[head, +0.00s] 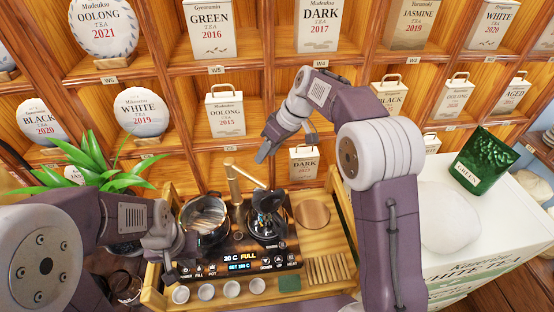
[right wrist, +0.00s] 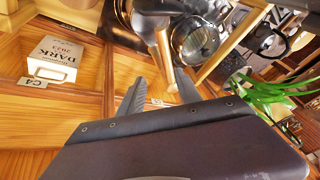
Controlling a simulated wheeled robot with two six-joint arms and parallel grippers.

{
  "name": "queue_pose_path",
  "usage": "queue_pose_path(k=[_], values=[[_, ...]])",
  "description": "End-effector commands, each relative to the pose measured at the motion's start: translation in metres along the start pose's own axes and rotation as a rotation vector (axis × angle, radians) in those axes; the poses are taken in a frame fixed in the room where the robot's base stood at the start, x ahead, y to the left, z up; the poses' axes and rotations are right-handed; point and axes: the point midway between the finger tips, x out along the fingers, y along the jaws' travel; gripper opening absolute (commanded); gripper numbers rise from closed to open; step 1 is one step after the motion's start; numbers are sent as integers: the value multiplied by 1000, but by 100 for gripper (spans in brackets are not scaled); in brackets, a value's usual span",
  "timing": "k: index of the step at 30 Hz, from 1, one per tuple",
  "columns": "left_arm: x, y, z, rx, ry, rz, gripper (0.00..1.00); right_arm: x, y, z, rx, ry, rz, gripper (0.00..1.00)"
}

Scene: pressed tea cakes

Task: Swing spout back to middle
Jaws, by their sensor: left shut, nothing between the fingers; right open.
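The brass spout (head: 246,175) stands at the back of the black tea station in the head view. Its upright post (head: 234,190) is between the glass pot (head: 207,215) on the left and the dark kettle (head: 266,222) on the right. The spout's arm slants right, its end above the kettle. In the right wrist view the brass post (right wrist: 165,58) shows beyond the fingers. My right gripper (head: 288,152) is open and empty, above and behind the spout, apart from it; its fingers also show in the right wrist view (right wrist: 160,88).
Small white cups (head: 206,291) line the tray's front. A slatted wooden piece (head: 327,269) and a round wooden disc (head: 312,214) lie at the right. A green plant (head: 85,165) stands at the left. Tea shelves (head: 265,68) rise close behind.

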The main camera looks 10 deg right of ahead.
Motion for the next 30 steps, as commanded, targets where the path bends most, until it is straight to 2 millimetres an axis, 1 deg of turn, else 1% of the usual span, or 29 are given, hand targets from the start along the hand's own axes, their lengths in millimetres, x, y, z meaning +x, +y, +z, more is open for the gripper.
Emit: queue_pose_path(k=[1, 5, 7, 15, 19, 22, 29, 30], values=[[-2, 0, 0, 0, -1, 0, 0, 5, -2, 2, 2, -12, -9, 41], [-2, 0, 0, 0, -1, 0, 0, 8, -2, 2, 1, -12, -9, 41], [-3, 0, 0, 0, -1, 0, 0, 16, -3, 2, 2, -14, -10, 41], [-11, 0, -1, 0, -1, 0, 0, 70, -3, 3, 4, -15, -9, 41], [-14, 0, -1, 0, -1, 0, 0, 88, -3, 3, 3, -14, -8, 41], [-14, 0, -1, 0, -1, 0, 0, 94, -2, 3, 2, -12, -6, 41], [-14, 0, -1, 0, -1, 0, 0, 96, -2, 3, 3, -11, -5, 41], [-14, 0, -1, 0, -1, 0, 0, 96, -2, 3, 3, -11, -5, 32]])
